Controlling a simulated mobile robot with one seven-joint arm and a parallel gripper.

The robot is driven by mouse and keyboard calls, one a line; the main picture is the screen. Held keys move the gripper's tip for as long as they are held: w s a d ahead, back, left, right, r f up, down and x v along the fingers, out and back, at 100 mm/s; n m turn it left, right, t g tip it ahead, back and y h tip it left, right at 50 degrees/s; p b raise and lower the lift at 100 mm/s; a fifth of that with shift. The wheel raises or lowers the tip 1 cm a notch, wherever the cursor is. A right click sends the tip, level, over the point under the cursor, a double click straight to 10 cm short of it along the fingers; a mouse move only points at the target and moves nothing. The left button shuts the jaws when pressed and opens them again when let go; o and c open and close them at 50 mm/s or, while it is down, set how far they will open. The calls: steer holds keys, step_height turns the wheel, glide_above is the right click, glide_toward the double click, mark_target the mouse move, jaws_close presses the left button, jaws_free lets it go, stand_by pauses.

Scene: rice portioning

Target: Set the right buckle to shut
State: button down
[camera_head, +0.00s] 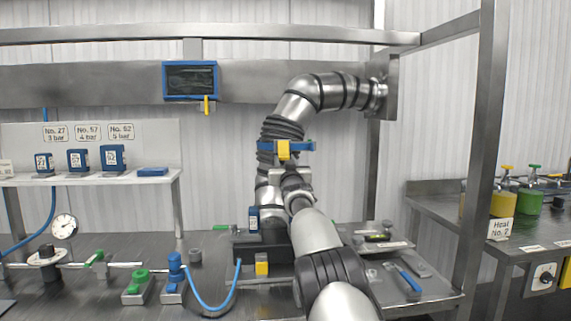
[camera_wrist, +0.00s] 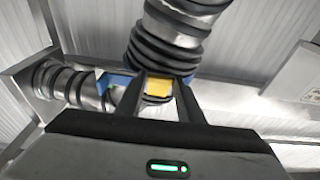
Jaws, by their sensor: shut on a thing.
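A blue clamp band (camera_head: 301,146) wraps the dark ribbed sleeve (camera_head: 284,128) of the steel pipe, with a yellow buckle (camera_head: 283,149) on its front. In the wrist view the yellow buckle (camera_wrist: 158,89) lies between the two dark fingers of my gripper (camera_wrist: 161,83), which is shut on it. Part of the blue band (camera_wrist: 117,84) shows left of the fingers. In the head view my gripper (camera_head: 287,166) is just below the buckle, partly hidden by my arm. I cannot tell whether the buckle's lever is fully down, and no second buckle shows clearly.
The steel pipe (camera_head: 343,91) bends to a wall plate at upper right. A frame post (camera_head: 487,150) stands at right. Blue and green valves (camera_head: 173,272) and a blue hose (camera_head: 212,306) are on the left bench. A tray with tools (camera_head: 408,281) lies at right.

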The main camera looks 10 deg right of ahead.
steer(key=shift+r, duration=0.15)
stand_by(0.3)
steer(key=c, duration=1.2)
jaws_free()
steer(key=shift+w, duration=0.1)
steer(key=b+v, duration=0.3)
steer(key=v, duration=1.4)
steer(key=shift+f, duration=0.4)
